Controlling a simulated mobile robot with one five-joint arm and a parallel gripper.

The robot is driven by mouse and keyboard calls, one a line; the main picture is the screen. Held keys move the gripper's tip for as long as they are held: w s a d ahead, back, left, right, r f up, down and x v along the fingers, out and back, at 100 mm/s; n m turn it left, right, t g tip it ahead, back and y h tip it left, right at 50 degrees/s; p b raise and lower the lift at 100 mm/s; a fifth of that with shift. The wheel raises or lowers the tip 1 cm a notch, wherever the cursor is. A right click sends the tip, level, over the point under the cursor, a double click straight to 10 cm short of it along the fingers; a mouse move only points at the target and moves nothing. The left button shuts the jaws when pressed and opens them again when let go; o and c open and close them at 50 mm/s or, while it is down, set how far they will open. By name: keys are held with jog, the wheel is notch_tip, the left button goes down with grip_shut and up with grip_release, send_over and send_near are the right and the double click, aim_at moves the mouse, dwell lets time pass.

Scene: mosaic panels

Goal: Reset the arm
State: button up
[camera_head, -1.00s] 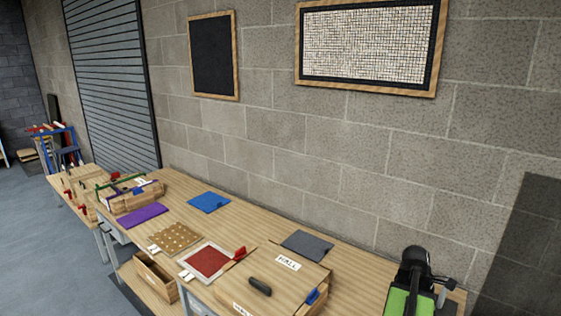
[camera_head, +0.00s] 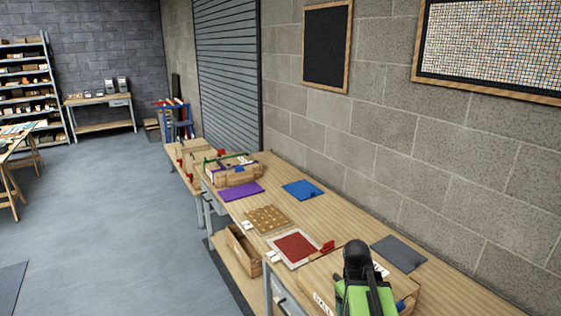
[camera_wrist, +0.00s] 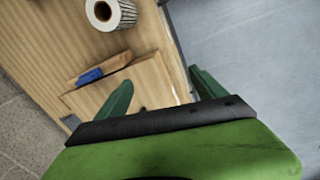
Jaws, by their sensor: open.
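My arm, with its black joint and green body, stands at the lower right of the head view, over the near end of the long workbench (camera_head: 440,285). In the wrist view my gripper (camera_wrist: 160,77) shows two dark green fingers spread apart, with nothing between them. The fingers are above the bench edge, with a wooden box (camera_wrist: 150,80) beneath them and grey floor to the right. The fingertips cannot be made out in the head view.
On the bench are a red panel (camera_head: 297,248), a pegged wooden board (camera_head: 268,219), a blue mat (camera_head: 301,189), a purple mat (camera_head: 241,191) and a grey mat (camera_head: 398,253). The floor (camera_head: 120,220) at left is open.

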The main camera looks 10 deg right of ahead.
jog(key=w+a+m+y, duration=0.1)
jog(key=w+a+m, duration=0.1)
jog(key=a, duration=1.6)
notch_tip(320, 180, down, 15)
jog(key=s+b, duration=0.2)
jog(key=b, duration=1.2)
jog(key=shift+s+d+b, duration=0.15)
jog(key=shift+s+b, duration=0.1)
jog(key=shift+b, duration=0.15)
